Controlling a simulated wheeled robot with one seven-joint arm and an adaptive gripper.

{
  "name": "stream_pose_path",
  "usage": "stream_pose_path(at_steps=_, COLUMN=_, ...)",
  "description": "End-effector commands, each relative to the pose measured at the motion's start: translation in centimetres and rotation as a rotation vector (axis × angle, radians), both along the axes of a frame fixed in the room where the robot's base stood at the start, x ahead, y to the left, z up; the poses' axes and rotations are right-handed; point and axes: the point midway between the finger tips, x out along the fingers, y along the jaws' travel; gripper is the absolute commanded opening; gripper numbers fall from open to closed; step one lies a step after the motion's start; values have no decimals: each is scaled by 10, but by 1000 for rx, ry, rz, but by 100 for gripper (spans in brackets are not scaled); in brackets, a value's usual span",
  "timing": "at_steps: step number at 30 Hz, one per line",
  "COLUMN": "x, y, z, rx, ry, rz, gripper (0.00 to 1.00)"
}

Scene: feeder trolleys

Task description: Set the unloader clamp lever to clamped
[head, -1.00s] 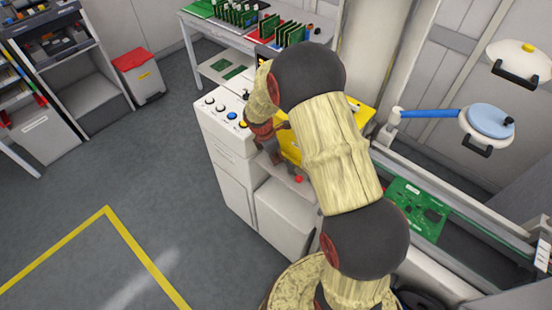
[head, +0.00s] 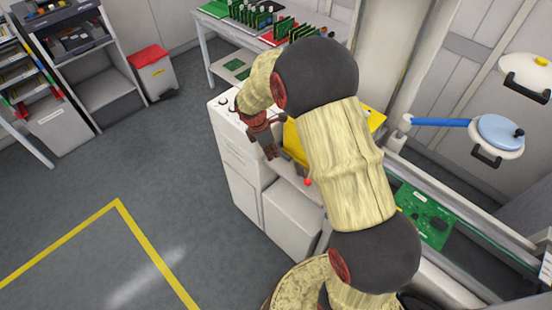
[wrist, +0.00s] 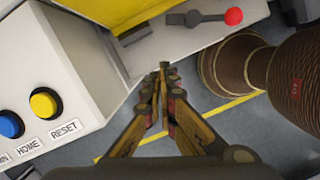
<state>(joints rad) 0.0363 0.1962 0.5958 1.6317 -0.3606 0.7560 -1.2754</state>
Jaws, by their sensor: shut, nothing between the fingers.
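The clamp lever is a dark lever (wrist: 190,18) with a red ball knob (wrist: 233,16), at the top of the wrist view on a pale machine face below a yellow part. In the head view its red knob (head: 308,182) shows to the right of my gripper (head: 270,156). In the wrist view my gripper (wrist: 163,66) is shut and empty. Its fingertips are apart from the lever, below and left of it in the picture. Any clamped or unclamped marking is not readable.
A white panel with a blue button (wrist: 10,124) and a yellow button (wrist: 44,103), labelled HOME and RESET, lies left of my fingers. A yellow machine part (head: 294,143) is beside my gripper. A conveyor with a green board (head: 424,215) is at right. Open floor lies left.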

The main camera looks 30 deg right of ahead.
Motion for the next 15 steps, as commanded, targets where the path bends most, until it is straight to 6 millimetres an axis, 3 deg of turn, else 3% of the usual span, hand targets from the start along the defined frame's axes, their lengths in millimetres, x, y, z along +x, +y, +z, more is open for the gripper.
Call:
stream_pose_path(at_steps=6, x=0, y=5, z=21, rx=-1, ry=1, rz=1, gripper=0)
stream_pose_path(at_steps=15, x=0, y=6, z=24, rx=-1, ry=2, rz=0, gripper=0)
